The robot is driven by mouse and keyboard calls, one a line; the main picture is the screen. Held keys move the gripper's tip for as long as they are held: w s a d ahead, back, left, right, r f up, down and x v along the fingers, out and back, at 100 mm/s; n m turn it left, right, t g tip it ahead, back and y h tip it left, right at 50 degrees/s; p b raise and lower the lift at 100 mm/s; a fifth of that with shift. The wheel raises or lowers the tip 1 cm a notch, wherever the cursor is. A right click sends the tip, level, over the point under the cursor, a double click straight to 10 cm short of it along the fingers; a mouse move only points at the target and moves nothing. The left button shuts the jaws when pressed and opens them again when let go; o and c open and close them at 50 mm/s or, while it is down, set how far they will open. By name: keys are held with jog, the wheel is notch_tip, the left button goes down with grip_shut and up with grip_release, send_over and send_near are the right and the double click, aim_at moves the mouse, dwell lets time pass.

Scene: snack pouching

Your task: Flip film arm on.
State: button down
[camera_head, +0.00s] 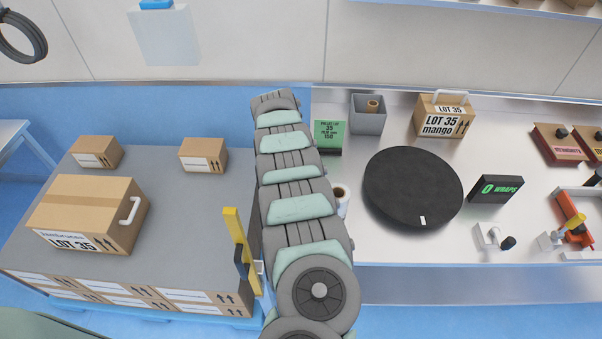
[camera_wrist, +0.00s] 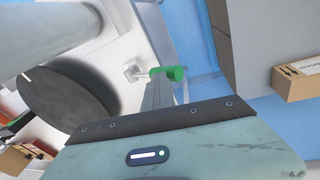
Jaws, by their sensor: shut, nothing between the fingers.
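In the wrist view my gripper (camera_wrist: 160,92) is shut, a narrow grey shape pointing away from the camera with nothing seen held in it. A bright green piece (camera_wrist: 172,73) shows right at its tip. Next to that, a small white bracket (camera_wrist: 133,70) stands on the bench; the two look like one lever, but I cannot tell for sure. I cannot tell whether my gripper touches the green piece. In the head view my arm hides this spot and my gripper. A white roll (camera_head: 342,203) shows partly behind my arm.
The black turntable (camera_head: 413,187) lies right of my arm, with a "0 WRAPS" display (camera_head: 497,189) beyond. A black-knobbed lever (camera_head: 494,238) stands at the bench front. Left is a pallet with boxes (camera_head: 88,212) and a yellow upright (camera_head: 235,237) close to my arm.

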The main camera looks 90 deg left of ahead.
jog(key=shift+s+f, duration=0.5)
jog(key=shift+f, duration=0.05)
jog(key=s+d+r+p, duration=0.1)
jog(key=s+r, duration=0.2)
jog(key=r, duration=0.9)
jog(key=shift+s, duration=0.4)
